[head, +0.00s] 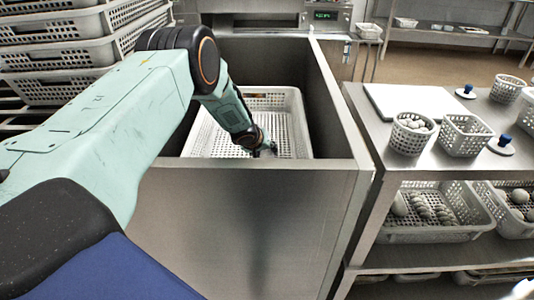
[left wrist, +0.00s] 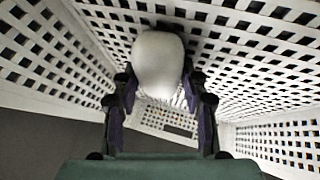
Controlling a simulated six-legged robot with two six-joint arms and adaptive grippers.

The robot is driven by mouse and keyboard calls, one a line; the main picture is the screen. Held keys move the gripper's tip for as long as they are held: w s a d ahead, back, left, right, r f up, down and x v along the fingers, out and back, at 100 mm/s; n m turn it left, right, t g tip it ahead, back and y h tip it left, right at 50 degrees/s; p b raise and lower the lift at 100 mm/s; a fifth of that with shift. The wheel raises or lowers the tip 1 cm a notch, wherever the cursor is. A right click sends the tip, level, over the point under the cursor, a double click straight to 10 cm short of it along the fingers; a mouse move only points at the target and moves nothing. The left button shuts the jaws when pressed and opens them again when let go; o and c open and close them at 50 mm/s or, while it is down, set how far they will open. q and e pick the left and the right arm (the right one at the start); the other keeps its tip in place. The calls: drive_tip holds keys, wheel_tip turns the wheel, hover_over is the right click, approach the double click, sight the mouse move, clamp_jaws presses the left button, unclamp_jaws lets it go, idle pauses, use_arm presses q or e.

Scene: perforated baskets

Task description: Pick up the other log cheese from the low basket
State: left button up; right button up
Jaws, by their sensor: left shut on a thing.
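The low white perforated basket (head: 301,128) sits down inside a deep steel bin. My left gripper (head: 266,149) reaches into it near its front side. In the left wrist view, my left gripper (left wrist: 160,88) is shut on a pale, smooth, rounded log cheese (left wrist: 158,62), with one dark finger on each side. The basket's lattice walls (left wrist: 245,50) surround it closely. Whether the cheese touches the basket floor, I cannot tell. In the head view the cheese is mostly hidden by the gripper and the bin's front wall. My right gripper is not in view.
The steel bin's front rim (head: 265,165) and right wall (head: 335,100) stand close around the basket. Stacked baskets (head: 70,55) are at the left. A steel table (head: 450,165) at right bears a white board (head: 410,100) and small baskets. Filled baskets (head: 430,236) stand on its lower shelf.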

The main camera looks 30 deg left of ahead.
use_arm(q)
drive_tip(key=c, duration=0.4)
drive_tip(key=shift+r, duration=0.2)
